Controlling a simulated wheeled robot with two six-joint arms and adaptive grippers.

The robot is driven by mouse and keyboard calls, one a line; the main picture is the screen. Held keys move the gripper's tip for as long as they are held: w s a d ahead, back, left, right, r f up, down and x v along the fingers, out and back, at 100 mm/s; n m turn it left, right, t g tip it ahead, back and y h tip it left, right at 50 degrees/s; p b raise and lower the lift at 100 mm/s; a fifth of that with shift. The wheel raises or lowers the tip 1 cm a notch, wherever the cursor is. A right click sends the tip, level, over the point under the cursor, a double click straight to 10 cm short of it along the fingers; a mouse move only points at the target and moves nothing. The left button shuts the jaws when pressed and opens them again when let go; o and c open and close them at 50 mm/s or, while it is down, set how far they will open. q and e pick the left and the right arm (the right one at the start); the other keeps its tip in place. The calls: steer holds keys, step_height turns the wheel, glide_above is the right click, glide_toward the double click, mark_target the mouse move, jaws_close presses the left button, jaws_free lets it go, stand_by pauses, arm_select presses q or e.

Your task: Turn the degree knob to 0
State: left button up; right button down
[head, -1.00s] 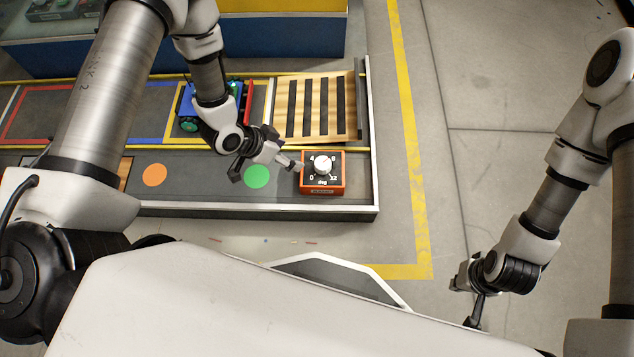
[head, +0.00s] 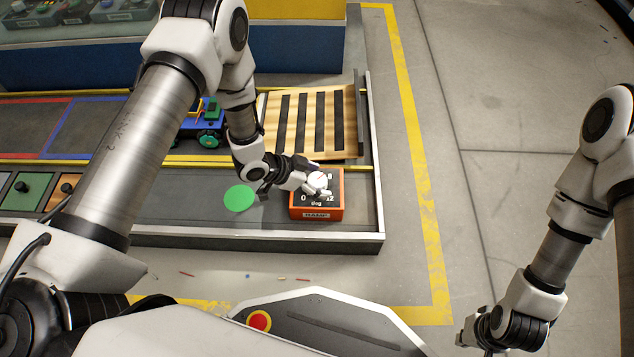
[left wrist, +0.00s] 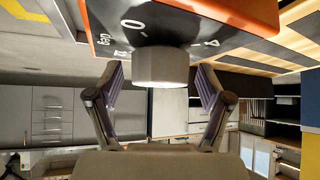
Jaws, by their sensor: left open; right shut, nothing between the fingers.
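The degree knob (head: 317,180) is a white round knob on the dark top of an orange box (head: 316,214). A thin red mark on the knob seems to point up and right, roughly towards 8. My left gripper (head: 313,184) is open, with a finger on either side of the knob. The left wrist view shows the knob (left wrist: 160,66) between the spread fingers, with small gaps. My right gripper (head: 472,337) is shut and empty, low at the right, away from the bench.
A slatted wooden ramp (head: 310,122) stands just behind the box. A blue vehicle with green wheels (head: 209,132) is behind my left arm. A green disc (head: 240,198) lies left of the box. The bench's white edge (head: 379,205) runs close on the right.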

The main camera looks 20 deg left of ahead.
arm_select(q)
steer(key=shift+c, duration=0.4)
steer(key=c, duration=1.1)
steer(key=shift+r, duration=0.1)
